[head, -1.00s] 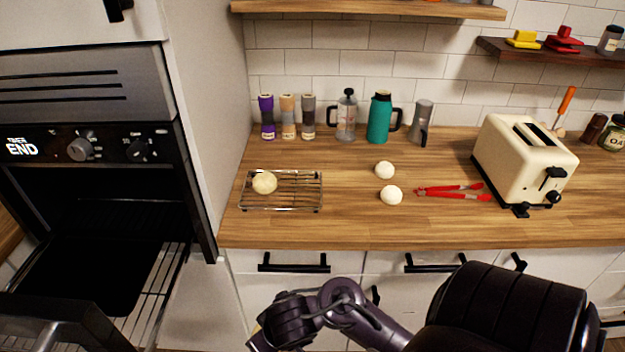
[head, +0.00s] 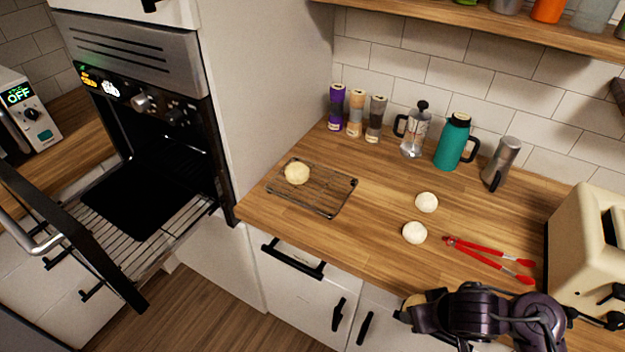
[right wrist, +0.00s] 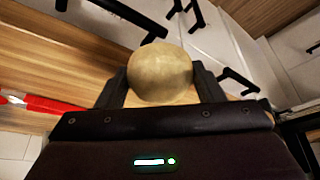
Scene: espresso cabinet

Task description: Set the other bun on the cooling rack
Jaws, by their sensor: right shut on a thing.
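The cooling rack (head: 330,193) lies on the wooden counter, left of centre in the head view. One pale golden bun (head: 297,173) sits on its left part. My right gripper (right wrist: 161,82) is shut on another, browner bun (right wrist: 160,72), held between its two fingers in the right wrist view. In the head view the right gripper (head: 414,306) is low, in front of the counter's front edge and right of the rack; only a sliver of the held bun shows there. My left gripper is out of view.
Two white dough balls (head: 427,202) (head: 414,232) and red tongs (head: 490,258) lie right of the rack. Jars, a French press (head: 415,135) and a teal flask (head: 453,143) stand behind. The oven door (head: 75,235) hangs open at left. The rack's right part is bare.

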